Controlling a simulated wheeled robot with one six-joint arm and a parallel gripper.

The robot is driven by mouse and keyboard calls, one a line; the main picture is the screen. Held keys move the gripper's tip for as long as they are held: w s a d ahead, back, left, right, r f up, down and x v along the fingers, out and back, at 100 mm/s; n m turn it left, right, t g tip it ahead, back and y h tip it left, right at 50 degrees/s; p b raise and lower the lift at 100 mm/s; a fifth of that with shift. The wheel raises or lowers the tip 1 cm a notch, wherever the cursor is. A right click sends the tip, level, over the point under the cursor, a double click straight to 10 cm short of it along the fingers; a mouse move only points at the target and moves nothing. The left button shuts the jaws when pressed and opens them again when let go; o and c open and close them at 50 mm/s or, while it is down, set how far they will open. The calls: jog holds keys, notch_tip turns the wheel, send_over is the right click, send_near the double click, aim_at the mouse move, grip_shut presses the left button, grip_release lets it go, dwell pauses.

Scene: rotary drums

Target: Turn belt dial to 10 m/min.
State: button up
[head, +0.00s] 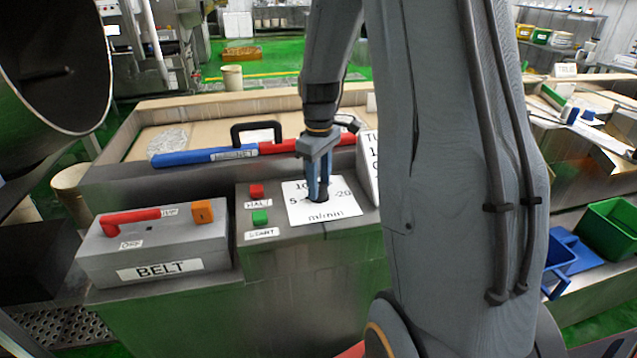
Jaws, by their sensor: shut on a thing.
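The belt dial's white scale plate (330,212) lies on top of the grey console, with "5", "10", "20" and "m/min" printed on it. My gripper (319,197) points down at the middle of the plate and is shut on the dial knob. The knob is mostly hidden between the fingers, so I cannot tell which number it points to. A grey box labelled "BELT" (160,268) stands to the left, with a red lever lying along its top.
A red button (257,190) marked HALT and a green button (260,217) marked START sit just left of the plate. A white sign (369,165) stands at its right, partly behind my arm. A blue-and-red net handle (230,154) lies behind. Green and blue bins are at right.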

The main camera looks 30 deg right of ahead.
jog(key=m+p, duration=0.1)
jog(key=m, duration=0.4)
jog(key=shift+r+m, duration=0.1)
jog(key=shift+m, duration=0.3)
jog(key=m+p, duration=0.1)
jog(key=m, duration=0.4)
jog(key=shift+w+m, duration=0.1)
jog(key=shift+m, duration=0.2)
dwell(0.3)
jog(key=o, duration=1)
jog(key=shift+o, duration=0.2)
jog(key=shift+r+b, duration=1.1)
jog(key=shift+r, duration=2.8)
